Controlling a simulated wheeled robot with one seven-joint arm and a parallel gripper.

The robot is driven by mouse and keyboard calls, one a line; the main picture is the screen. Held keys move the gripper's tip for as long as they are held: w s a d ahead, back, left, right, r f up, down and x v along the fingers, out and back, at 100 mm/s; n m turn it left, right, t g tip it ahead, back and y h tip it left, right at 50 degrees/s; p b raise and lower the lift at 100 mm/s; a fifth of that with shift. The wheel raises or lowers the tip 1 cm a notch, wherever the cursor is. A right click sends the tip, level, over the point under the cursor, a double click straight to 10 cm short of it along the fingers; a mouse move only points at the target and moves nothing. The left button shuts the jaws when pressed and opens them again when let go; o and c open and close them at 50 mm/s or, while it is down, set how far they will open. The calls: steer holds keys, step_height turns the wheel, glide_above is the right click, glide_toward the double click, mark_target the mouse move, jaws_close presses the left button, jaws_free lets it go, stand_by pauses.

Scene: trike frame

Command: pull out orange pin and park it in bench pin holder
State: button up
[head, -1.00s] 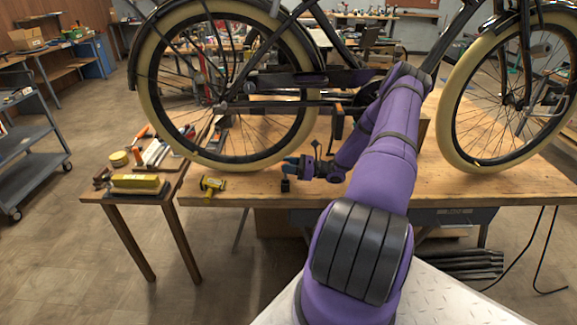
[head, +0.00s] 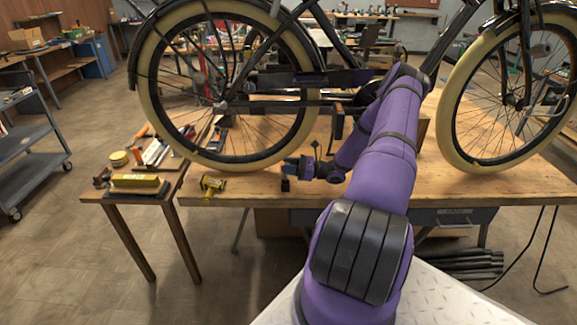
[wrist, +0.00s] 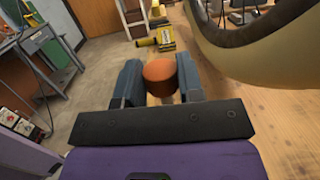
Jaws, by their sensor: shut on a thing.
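My gripper (wrist: 159,68) is shut on the orange pin (wrist: 161,77); its round orange top shows between the two blue-grey jaws in the wrist view. In the head view my gripper (head: 292,166) is low over the front edge of the bench, in front of the rear wheel. A small black block (head: 285,186) sits right below the jaws at the bench edge; it may be the pin holder. I cannot tell whether the pin's lower end is inside it or above it. The pin itself is not clear in the head view.
A yellow and black tool (head: 212,185) lies on the wooden bench (head: 390,196) to the left. The trike's rear wheel (head: 150,112) stands close behind my gripper. A side table at left holds a yellow box (head: 137,184) and tools. The front bench strip is mostly clear.

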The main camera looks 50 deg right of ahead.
mark_target(289, 182)
steer(key=shift+f, duration=2.1)
steer(key=o, duration=1)
steer(key=v, duration=1)
steer(key=shift+s+d+f, duration=0.1)
steer(key=shift+s+d, duration=0.1)
steer(key=shift+s, duration=0.1)
steer(key=shift+s+d, duration=0.1)
